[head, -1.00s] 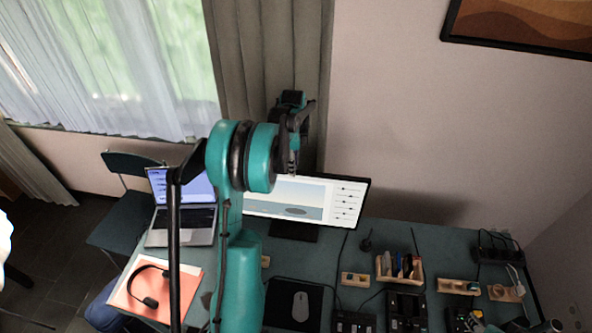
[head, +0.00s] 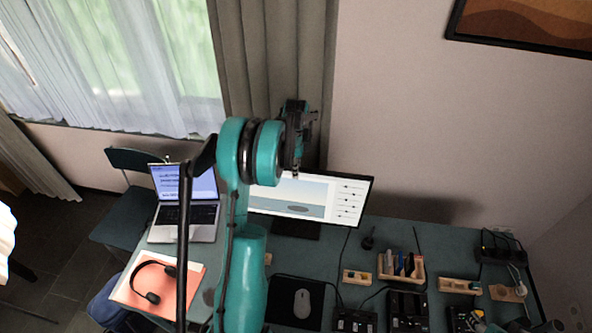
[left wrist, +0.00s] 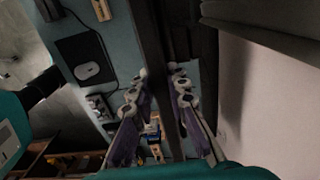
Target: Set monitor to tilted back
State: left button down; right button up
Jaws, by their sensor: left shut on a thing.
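The monitor (head: 318,200) stands at the back of the desk on a dark stand (head: 296,230), its lit screen facing me. My left gripper (head: 297,174) is at the monitor's top edge, and my arm hides the screen's left part. In the left wrist view the monitor (left wrist: 151,35) shows edge-on as a dark strip between the two fingers. The left gripper (left wrist: 159,75) is shut on this edge, one finger on each side. The exact tilt is hard to judge from above. My right gripper is not in view.
A laptop (head: 186,222) and headphones (head: 150,281) lie on the left of the desk (head: 400,235). A mouse (head: 301,303) on a dark pad and a pen holder (head: 401,267) are in front. A curtain (head: 270,65) and wall are close behind the monitor.

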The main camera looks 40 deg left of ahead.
pick_arm(q)
jog(key=w, duration=0.1)
jog(key=w+a+b, duration=0.2)
jog(key=w, duration=0.1)
jog(key=shift+a+r, duration=0.15)
jog(key=shift+r, duration=0.15)
jog(key=c, duration=1.5)
grip_release()
jog(key=shift+w+a+f, duration=0.1)
jog(key=shift+w+f, duration=0.15)
jog(key=shift+w, duration=0.05)
jog(key=shift+s+r, duration=0.1)
